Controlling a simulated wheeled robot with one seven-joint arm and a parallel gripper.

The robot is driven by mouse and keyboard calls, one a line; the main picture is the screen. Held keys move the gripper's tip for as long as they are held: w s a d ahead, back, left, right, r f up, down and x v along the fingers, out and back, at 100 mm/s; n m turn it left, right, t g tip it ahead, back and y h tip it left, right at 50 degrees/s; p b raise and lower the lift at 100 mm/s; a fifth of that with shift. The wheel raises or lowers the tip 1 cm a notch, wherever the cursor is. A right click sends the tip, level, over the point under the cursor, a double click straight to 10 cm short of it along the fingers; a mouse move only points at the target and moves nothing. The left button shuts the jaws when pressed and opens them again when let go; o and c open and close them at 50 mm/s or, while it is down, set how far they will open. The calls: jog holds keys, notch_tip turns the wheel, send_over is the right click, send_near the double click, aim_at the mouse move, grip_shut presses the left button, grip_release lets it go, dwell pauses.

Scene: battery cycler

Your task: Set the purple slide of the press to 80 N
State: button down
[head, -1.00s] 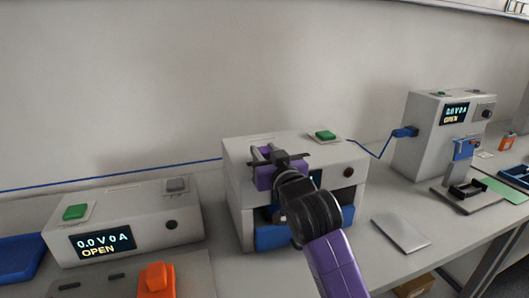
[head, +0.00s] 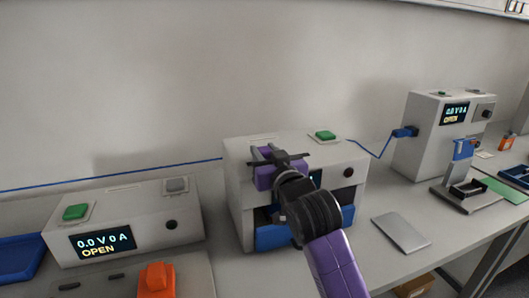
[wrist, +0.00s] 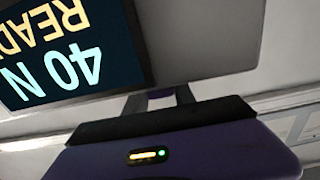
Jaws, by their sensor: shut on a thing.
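The press (head: 345,165) is the light grey box in the middle of the head view, with a green button on top. My gripper (head: 264,152) is at its front left and hides much of that face. In the wrist view the press's display (wrist: 75,55) appears upside down and reads 40 N, READY. My gripper's fingers (wrist: 160,98) are close together there and shut on the purple slide. Little of the slide can be told apart from the purple hand, and its exact position on its track is hidden.
A cycler box (head: 120,220) showing 0.0 V 0 A, OPEN stands at the left, with an orange part (head: 157,280) in front. Another box (head: 430,140) stands at the right. A grey plate (head: 400,233) lies right of the press. A blue cable (head: 375,147) runs behind.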

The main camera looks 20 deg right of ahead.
jog(key=d, duration=0.4)
dwell(0.3)
jog(key=c, duration=1)
grip_release()
jog(key=shift+c, duration=0.2)
jog(key=shift+s, duration=0.1)
jog(key=s, duration=0.7)
jog(key=shift+s, duration=0.35)
